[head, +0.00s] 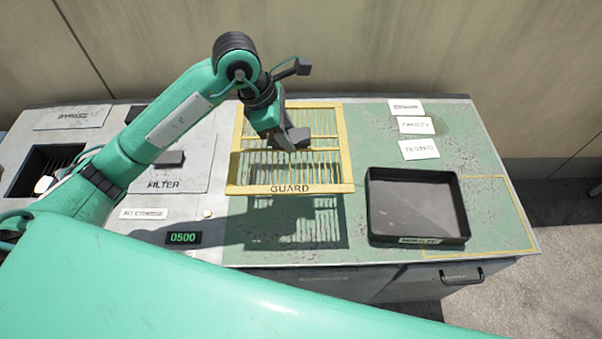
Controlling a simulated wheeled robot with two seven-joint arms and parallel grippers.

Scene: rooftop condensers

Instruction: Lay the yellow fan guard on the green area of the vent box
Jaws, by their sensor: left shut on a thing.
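The yellow fan guard (317,188) is a flat barred grille with a frame marked GUARD. My left gripper (293,139) is shut on it near its middle bar, with the arm coming in from the left. The guard seems held above the vent box, since a barred shadow falls below it. The green area (365,120) of the vent box (250,257) covers the right part of its top, and the guard is over its left part. The gripper hides some of the bars. My right gripper is not in view.
A black tray (463,226) stands on the green area to the right of the guard. Several white labels (419,150) lie behind it. A grey FILTER panel (185,180), a 0500 display (183,238) and a dark opening (28,175) are on the left.

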